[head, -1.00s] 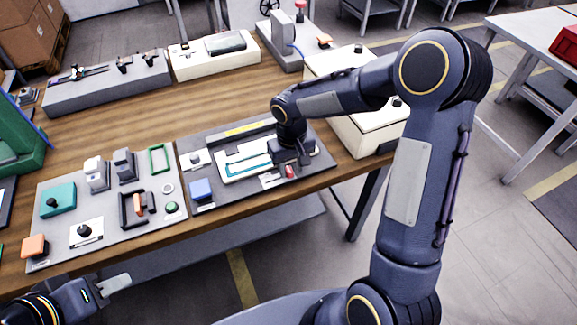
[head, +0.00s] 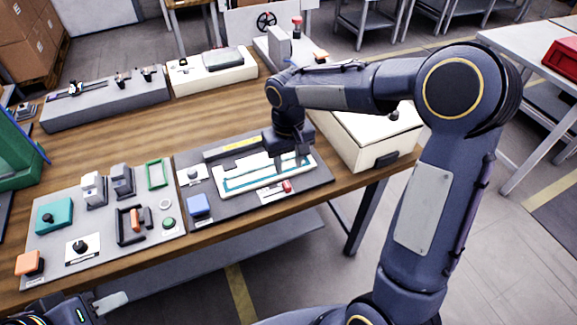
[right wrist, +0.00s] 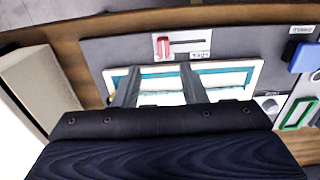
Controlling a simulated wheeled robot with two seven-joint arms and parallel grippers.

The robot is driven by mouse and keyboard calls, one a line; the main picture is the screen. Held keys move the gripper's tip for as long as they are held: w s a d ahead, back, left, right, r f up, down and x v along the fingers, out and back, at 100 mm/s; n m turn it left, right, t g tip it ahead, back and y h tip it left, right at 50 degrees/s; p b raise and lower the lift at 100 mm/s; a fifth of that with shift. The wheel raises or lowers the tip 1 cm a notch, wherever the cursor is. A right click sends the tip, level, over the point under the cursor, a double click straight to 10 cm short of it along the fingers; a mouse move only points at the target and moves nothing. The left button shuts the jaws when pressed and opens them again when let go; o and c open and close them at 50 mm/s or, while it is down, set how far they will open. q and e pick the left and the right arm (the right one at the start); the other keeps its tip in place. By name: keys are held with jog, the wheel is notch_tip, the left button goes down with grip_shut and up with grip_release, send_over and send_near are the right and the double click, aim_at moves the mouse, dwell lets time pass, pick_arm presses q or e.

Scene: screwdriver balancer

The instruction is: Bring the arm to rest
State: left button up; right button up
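My right arm comes down over the right-hand grey panel (head: 245,203). My right gripper (head: 290,160) points down over the white plate with a teal outlined track (head: 240,180), near its right end. In the right wrist view its two fingers (right wrist: 160,85) stand well apart with nothing held between them, over the same plate (right wrist: 235,75). A red slider knob (head: 287,187) sits just in front of the gripper and also shows in the right wrist view (right wrist: 163,45). My left gripper (head: 112,300) is at the bottom left, off the table's front edge; its finger opening is unclear.
The left panel (head: 110,228) carries a teal box, knobs, an orange block and a green frame. A cream box (head: 350,140) stands close right of my right gripper. Grey (head: 105,103) and cream (head: 212,78) fixtures line the back. Bare wood lies between.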

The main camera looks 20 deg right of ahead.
dwell(0.4)
jog(key=shift+s+d+r, duration=0.15)
jog(key=shift+s+r, duration=0.1)
jog(key=s+d+r+m+t+y, duration=0.1)
jog(key=s+r, duration=0.2)
jog(key=s, duration=0.2)
jog(key=s+d+r+t+y, duration=0.1)
jog(key=s+d+r, duration=0.15)
jog(key=s, duration=0.35)
jog(key=s+a+m+t+y, duration=0.1)
jog(key=s+a+t, duration=0.1)
jog(key=s, duration=0.9)
jog(key=shift+a+r+t+y, duration=0.15)
jog(key=shift+a+t+y, duration=0.25)
jog(key=shift+t, duration=0.4)
jog(key=shift+s, duration=0.1)
dwell(1.8)
